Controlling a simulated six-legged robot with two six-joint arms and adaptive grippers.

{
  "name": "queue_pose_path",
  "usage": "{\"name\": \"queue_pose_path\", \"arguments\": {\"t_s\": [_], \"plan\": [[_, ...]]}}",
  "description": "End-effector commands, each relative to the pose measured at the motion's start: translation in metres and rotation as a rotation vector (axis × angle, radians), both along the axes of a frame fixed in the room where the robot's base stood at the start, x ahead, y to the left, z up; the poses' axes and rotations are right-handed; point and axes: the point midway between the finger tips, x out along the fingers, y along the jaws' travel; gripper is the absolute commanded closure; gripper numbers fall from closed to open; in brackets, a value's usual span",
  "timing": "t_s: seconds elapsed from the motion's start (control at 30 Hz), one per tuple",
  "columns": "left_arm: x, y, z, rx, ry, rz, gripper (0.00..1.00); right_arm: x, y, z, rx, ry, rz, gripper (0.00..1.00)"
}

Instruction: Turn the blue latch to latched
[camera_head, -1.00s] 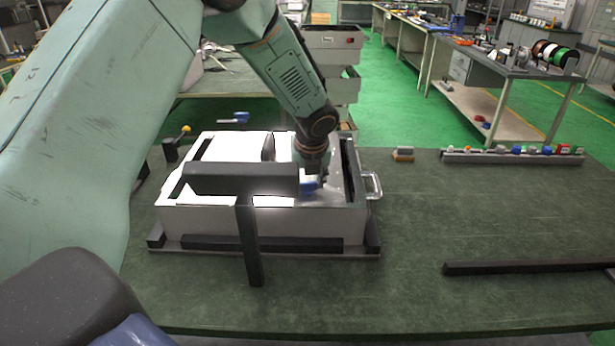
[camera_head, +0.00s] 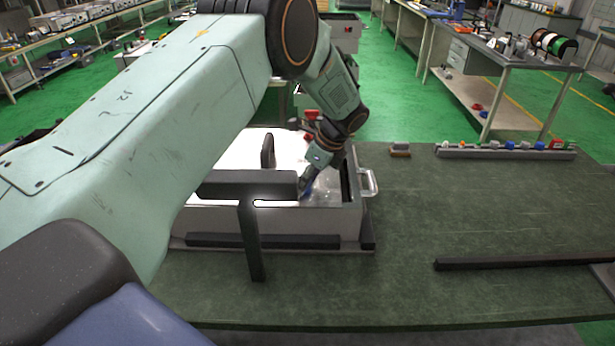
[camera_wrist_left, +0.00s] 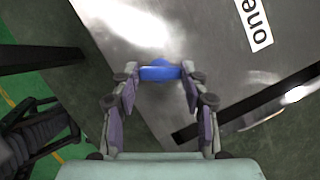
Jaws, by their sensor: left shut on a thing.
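The blue latch (camera_wrist_left: 160,73) is on the metallic top of the box, between the fingertips of my left gripper (camera_wrist_left: 160,76) in the left wrist view. The left gripper is shut on it, with a finger at each end. In the head view the left gripper (camera_head: 305,190) reaches down to the right part of the white box (camera_head: 270,218), and only a little of the blue latch shows. Whether it sits latched cannot be told. Part of the printed label (camera_wrist_left: 255,22) shows beside it. My right gripper is not in view.
A black T-shaped bar (camera_head: 248,187) stands in front of the box. A metal handle (camera_head: 369,183) is on the box's right side. A rail with several small coloured parts (camera_head: 505,152) lies at the back right, and a black bar (camera_head: 525,263) lies front right. The table between is clear.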

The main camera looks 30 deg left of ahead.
Motion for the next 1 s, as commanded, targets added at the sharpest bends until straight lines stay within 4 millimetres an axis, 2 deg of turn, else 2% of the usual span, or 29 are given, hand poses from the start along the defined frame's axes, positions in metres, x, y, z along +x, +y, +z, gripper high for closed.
{"name": "queue_pose_path", "arguments": {"t_s": [0.2,0.5,1.0], "plan": [[0.002,0.000,-0.001,0.000,-0.003,0.189,0.87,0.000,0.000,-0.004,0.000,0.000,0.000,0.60],[0.003,0.001,-0.001,0.000,-0.001,0.385,0.87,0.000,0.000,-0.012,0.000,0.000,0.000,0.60],[0.003,0.001,0.000,0.001,-0.002,0.494,0.87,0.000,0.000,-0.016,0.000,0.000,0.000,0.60]]}}
